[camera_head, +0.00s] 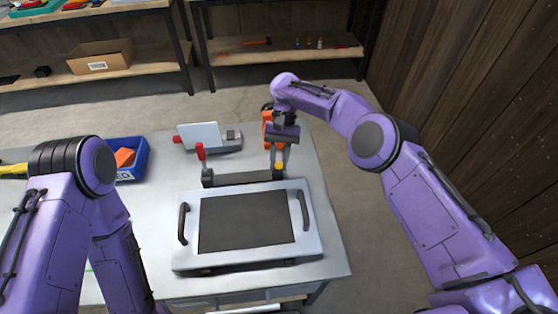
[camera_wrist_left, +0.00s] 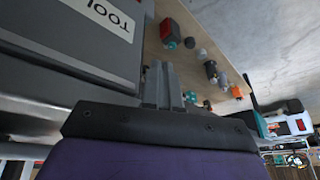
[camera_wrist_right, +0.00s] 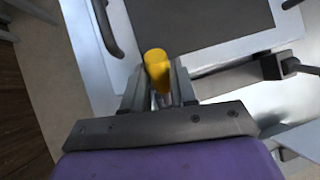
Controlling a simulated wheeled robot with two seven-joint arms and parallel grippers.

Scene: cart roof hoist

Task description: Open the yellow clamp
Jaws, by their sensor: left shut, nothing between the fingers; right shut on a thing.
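The yellow clamp (camera_head: 279,166) is at the back right corner of the roof panel (camera_head: 309,240), on a dark bar behind the panel. My right gripper (camera_head: 279,158) reaches down onto it. In the right wrist view the rounded yellow handle (camera_wrist_right: 157,66) sits between the fingers of my right gripper (camera_wrist_right: 158,90), which is shut on it. Its lower part is hidden by the fingers. A red clamp (camera_head: 200,152) stands upright at the bar's left end. My left gripper (camera_wrist_left: 161,78) is shut and empty in the left wrist view, and is out of sight in the head view.
The panel has a black handle (camera_head: 183,223) on the left and another (camera_head: 304,209) on the right. A blue bin (camera_head: 133,172) stands at the table's left. Behind the bar lies a grey device (camera_head: 205,137). A wooden wall (camera_head: 465,100) is at the right.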

